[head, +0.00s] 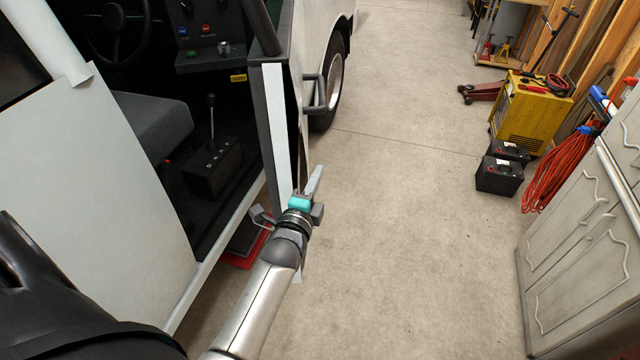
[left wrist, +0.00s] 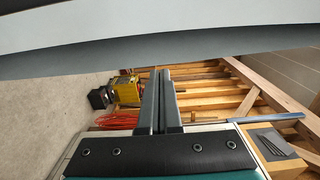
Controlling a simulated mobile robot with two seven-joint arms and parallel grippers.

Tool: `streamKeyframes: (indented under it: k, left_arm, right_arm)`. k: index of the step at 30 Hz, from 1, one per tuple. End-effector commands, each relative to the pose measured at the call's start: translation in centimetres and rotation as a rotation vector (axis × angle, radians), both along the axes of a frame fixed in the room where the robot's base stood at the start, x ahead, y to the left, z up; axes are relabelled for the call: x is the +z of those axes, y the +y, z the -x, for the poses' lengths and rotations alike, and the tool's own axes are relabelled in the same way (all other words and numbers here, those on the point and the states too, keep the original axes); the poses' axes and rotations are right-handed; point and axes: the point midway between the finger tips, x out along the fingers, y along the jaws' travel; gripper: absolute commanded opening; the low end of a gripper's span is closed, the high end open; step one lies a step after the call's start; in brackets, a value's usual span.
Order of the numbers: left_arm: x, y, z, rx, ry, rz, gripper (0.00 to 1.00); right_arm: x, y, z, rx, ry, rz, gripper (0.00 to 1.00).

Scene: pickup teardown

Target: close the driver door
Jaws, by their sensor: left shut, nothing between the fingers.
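The driver door (head: 277,130) of the white pickup stands open, seen nearly edge-on, with the seat and cab showing through the doorway to its left. A grey bracket-like part (head: 315,92) sticks out on its right side. My left gripper (head: 316,180) is shut and empty, at the door's lower near end. In the head view it overlaps the door, and I cannot tell whether it touches. In the left wrist view the shut fingers (left wrist: 160,98) point away, and a pale band (left wrist: 150,30), perhaps the door, crosses the top. My right gripper is not in view.
The truck's body panel (head: 90,190) is at the left, with a red object (head: 240,258) below the sill. A grey cabinet (head: 580,250), black batteries (head: 498,178), a yellow machine (head: 525,115) and an orange cable (head: 560,165) line the right. The concrete floor (head: 420,200) between is clear.

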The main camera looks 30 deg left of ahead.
Motion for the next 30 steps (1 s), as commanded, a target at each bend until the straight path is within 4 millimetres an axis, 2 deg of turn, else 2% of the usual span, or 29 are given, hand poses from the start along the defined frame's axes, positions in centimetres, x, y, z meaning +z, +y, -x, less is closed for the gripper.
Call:
streamKeyframes:
  k: [6, 20, 23, 30]
  left_arm:
    - [0.2, 1.7, 1.2, -0.001, -0.002, 0.0, 0.0]
    - [0.1, 2.2, 1.5, 0.0, -0.001, 0.001, 0.0]
    - [-0.2, 3.5, 2.3, 0.004, 0.002, -0.004, 0.0]
    - [-0.9, 9.2, 5.6, 0.015, 0.011, -0.007, 0.0]
  right_arm:
    - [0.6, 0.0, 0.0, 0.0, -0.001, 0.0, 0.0]
    - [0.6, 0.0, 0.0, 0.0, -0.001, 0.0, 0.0]
    - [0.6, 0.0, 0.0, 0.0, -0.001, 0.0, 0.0]
    - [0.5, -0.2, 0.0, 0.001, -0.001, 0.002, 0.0]
